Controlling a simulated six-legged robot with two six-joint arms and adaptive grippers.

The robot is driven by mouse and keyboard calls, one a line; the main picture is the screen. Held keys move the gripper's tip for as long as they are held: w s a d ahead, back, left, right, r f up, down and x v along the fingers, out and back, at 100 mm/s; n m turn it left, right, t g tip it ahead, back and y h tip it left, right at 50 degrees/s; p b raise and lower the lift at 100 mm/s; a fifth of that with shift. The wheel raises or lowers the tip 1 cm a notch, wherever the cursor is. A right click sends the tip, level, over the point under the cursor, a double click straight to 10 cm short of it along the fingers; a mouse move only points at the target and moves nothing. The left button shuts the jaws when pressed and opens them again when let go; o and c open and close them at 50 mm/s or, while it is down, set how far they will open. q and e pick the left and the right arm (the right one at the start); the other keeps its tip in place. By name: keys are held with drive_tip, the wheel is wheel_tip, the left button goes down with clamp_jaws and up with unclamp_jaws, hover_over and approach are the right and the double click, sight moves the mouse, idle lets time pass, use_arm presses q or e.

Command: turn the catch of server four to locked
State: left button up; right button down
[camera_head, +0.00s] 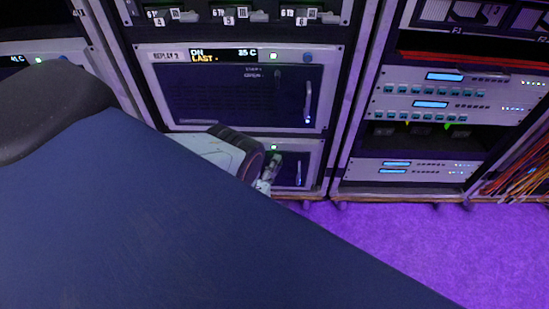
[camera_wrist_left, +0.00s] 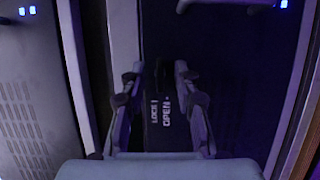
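My left gripper (camera_head: 268,178) is at the front of the lowest unit (camera_head: 312,152) in the middle rack, below the panel marked REPLAY 2. My own arm and wrist hide most of that unit and any number on it. In the left wrist view the left gripper's two fingers (camera_wrist_left: 158,90) stand apart, one on each side of a dark upright strip. The strip carries a LOCK label (camera_wrist_left: 154,110) and an OPEN label (camera_wrist_left: 167,111). The catch itself is too dark to make out, so its setting and any contact are unclear. The right gripper is not in view.
The REPLAY 2 unit (camera_head: 235,92) with its upright handle (camera_head: 308,102) is just above the gripper. A rack with blue-lit panels (camera_head: 425,105) stands at right, with orange cables (camera_head: 518,180) beside it. Purple floor (camera_head: 420,240) lies open in front.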

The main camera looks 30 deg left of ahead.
use_arm(q)
clamp_jaws()
idle(0.3)
drive_tip(key=shift+m, duration=0.3)
drive_tip(key=m+g+y, duration=0.1)
drive_tip(key=m+g, duration=0.1)
drive_tip(key=m, duration=0.2)
drive_tip(key=m+g+y+p, duration=0.1)
drive_tip(key=m+g, duration=0.1)
drive_tip(key=m, duration=0.2)
drive_tip(key=m+g+y+p, duration=0.1)
drive_tip(key=m+g+y, duration=0.1)
drive_tip(key=m, duration=0.2)
drive_tip(key=shift+w+d+r+m, duration=0.15)
drive_tip(key=shift+d+r+m, duration=0.05)
drive_tip(key=shift+r+m, duration=0.1)
idle(0.4)
idle(0.4)
